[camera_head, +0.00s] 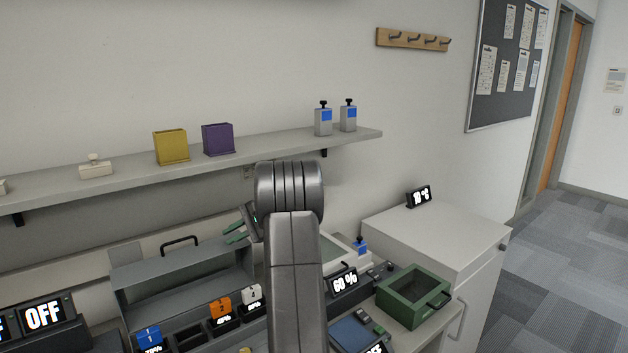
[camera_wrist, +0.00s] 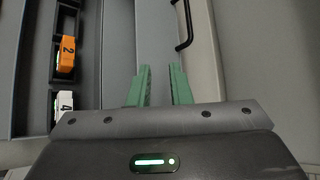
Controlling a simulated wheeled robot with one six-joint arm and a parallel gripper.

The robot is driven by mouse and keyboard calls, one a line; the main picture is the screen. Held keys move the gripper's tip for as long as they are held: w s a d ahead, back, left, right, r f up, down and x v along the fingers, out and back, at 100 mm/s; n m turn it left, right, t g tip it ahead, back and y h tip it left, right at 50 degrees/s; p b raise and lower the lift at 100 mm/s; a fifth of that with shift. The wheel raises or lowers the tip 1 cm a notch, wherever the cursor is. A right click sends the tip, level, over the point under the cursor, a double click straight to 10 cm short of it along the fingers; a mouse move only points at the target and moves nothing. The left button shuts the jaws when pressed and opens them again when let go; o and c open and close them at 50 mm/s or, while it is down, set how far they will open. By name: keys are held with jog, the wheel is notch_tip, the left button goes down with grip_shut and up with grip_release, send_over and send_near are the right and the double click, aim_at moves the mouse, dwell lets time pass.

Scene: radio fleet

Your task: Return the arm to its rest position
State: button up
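My gripper has green fingers, seen in the wrist view (camera_wrist: 158,86) with a gap between them and nothing held there. In the head view its green fingertips (camera_head: 236,232) show at the left of my arm, above the grey charging rack (camera_head: 185,265). My arm rises up the middle of the head view and bends over at the top, hiding part of the bench. The fingers appear apart from the rack.
An orange unit (camera_head: 220,307) and a white unit (camera_head: 250,294) stand in the rack's slots. A green box (camera_head: 412,296) sits at the right beside a white cabinet (camera_head: 440,232). A wall shelf (camera_head: 270,144) holds yellow and purple bins and two radios.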

jog(key=p, duration=0.3)
send_near(178, 241)
jog(key=x, duration=0.4)
jog(key=shift+f, duration=0.25)
jog(key=p+x, duration=0.2)
jog(key=x, duration=0.4)
jog(key=shift+a+r, duration=0.1)
jog(key=shift+a, duration=0.1)
jog(key=shift+s+d+b, duration=0.2)
jog(key=shift+d+b, duration=0.05)
jog(key=shift+b, duration=0.25)
jog(key=shift+s+d+r, duration=0.25)
jog(key=shift+s+d, duration=0.1)
jog(key=shift+a, duration=0.1)
